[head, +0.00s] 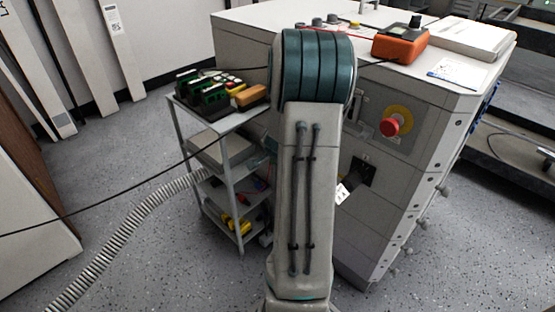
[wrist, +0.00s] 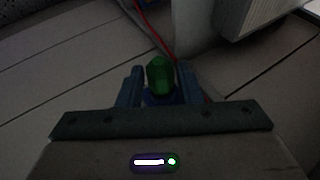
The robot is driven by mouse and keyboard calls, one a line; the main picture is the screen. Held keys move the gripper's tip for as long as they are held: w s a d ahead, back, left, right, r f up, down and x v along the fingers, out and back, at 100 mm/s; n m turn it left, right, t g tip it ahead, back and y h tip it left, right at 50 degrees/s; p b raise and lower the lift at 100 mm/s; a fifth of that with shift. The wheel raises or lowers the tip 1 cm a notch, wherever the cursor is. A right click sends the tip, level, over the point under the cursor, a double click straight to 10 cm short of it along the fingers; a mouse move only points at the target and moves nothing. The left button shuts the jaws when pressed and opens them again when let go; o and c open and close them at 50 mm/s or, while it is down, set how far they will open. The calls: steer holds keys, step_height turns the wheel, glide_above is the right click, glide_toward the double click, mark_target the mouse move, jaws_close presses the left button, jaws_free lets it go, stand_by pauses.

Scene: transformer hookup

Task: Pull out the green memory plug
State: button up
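The green memory plug (wrist: 160,74) shows in the wrist view as a small faceted green cap with a dark blue part below it. My gripper (wrist: 160,84) has one blue-grey finger close on each side of the plug. The view is dark, and I cannot tell whether the fingers touch the plug or stand slightly apart from it. In the head view my own arm hides the gripper and the plug.
A large grey cabinet (head: 405,160) carries a red emergency button (head: 391,127) and an orange meter (head: 400,42). A shelf cart (head: 232,170) with green boards stands left. A red cable (wrist: 156,33) runs close beyond the plug. A black cable and ribbed hose cross the left floor.

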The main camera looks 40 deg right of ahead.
jaws_close()
steer(key=shift+a, duration=0.3)
steer(key=shift+a, duration=0.35)
steer(key=shift+s+a, duration=0.1)
steer(key=shift+a, duration=0.85)
steer(key=shift+s+a, duration=0.2)
steer(key=shift+a, duration=2.2)
